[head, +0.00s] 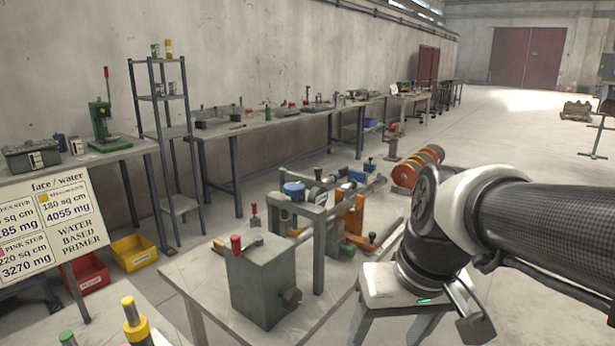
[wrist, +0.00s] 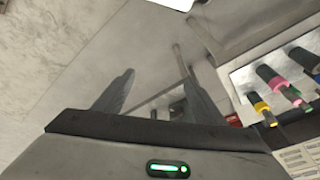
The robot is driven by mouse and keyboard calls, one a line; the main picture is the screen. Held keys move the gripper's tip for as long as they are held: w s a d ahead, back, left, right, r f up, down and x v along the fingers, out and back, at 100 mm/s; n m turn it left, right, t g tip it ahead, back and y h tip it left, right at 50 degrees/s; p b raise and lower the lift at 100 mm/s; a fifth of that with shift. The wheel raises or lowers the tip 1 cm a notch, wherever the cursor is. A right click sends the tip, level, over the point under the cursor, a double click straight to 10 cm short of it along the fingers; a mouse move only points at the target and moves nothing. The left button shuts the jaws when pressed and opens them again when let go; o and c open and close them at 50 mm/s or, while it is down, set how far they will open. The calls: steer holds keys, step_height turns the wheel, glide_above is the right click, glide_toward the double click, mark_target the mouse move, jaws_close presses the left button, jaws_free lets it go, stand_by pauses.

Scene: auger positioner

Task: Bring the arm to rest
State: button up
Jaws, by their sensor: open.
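My arm comes in from the right side of the head view and bends down at its wrist. My gripper (head: 392,328) hangs below it, with its fingers reaching the bottom edge of the picture. In the wrist view my gripper (wrist: 158,82) shows two dark fingers spread wide apart. Nothing is held between them. It is open and empty.
A grey bench with a machine block (head: 262,280) and shafts stands left of my gripper. A sign (head: 55,225) stands at the left. Coloured stubs (wrist: 282,85) lie at the wrist view's right. Pale floor (head: 510,130) is clear at the back right.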

steer(key=s+d+r+m+t+h, duration=0.1)
steer(key=s+d+r+t, duration=0.2)
steer(key=s, duration=0.3)
step_height(320, 180, up, 19)
steer(key=p, duration=2)
steer(key=shift+w+a+r, duration=0.2)
steer(key=shift+w+a, duration=0.05)
steer(key=shift+w, duration=0.05)
